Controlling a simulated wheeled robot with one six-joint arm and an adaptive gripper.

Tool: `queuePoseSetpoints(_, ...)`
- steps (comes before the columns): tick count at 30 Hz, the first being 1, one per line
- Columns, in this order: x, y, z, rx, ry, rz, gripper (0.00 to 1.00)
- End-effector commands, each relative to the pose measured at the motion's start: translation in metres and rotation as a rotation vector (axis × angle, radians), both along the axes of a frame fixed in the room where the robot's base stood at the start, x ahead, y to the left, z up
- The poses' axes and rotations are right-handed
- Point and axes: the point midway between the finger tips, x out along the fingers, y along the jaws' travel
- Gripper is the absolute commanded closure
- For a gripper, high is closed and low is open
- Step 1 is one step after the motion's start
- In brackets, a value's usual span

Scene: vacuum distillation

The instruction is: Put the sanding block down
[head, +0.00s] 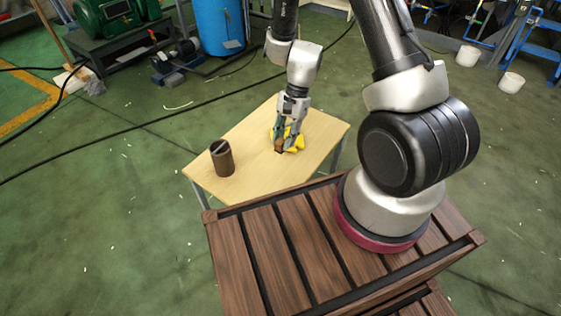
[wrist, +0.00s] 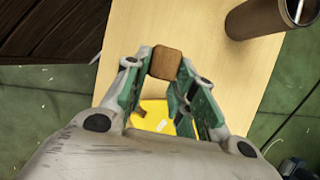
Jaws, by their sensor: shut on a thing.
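The sanding block (wrist: 166,62) is a small brown block between the tips of my gripper (wrist: 164,72) in the wrist view. In the head view the block (head: 280,146) shows as a small brown patch low between the fingers of my gripper (head: 284,139). The gripper is shut on it, over the light wooden table (head: 247,126). I cannot tell whether the block touches the tabletop. A yellow thing (head: 298,142) lies on the table right by the gripper; it also shows between the fingers in the wrist view (wrist: 152,112), partly hidden by them.
A dark brown cup-like container (head: 222,158) stands on the left part of the table; it also shows at the upper right of the wrist view (wrist: 262,18). The table between it and the gripper is clear. A slatted wooden surface (head: 265,250) is in front.

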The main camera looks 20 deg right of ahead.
Motion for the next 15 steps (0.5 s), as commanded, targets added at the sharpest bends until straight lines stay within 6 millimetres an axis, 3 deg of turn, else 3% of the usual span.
queuePoseSetpoints(3,-0.001,0.000,-0.024,0.000,0.004,-0.002,0.96)
queuePoseSetpoints(15,0.000,0.000,-0.076,0.001,0.003,0.003,0.96)
